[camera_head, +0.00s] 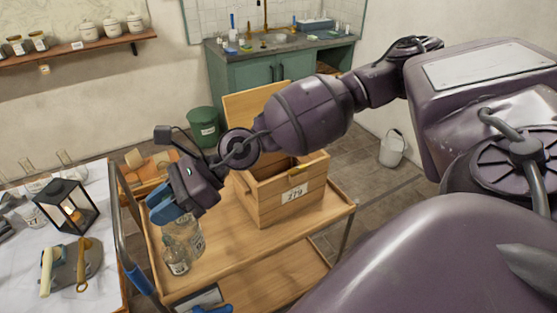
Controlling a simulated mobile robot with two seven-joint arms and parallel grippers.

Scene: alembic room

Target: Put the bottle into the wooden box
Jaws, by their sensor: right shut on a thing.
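My right gripper (170,207) has blue fingers and reaches down over the left part of the wooden cart. It is shut on a clear glass bottle (195,239) with a pale label; the fingers hide its top. A second, smaller clear glass bottle (177,262) with a label stands just in front of it, and the two overlap in view. I cannot tell whether the held bottle touches the cart top. My left gripper is not in view.
The wooden cart top (250,262) is bare in front of the box. At left, a white-topped table (100,215) holds a black lantern (67,207) and other items. A green bin (203,127) and a white bucket (392,149) stand on the floor behind.

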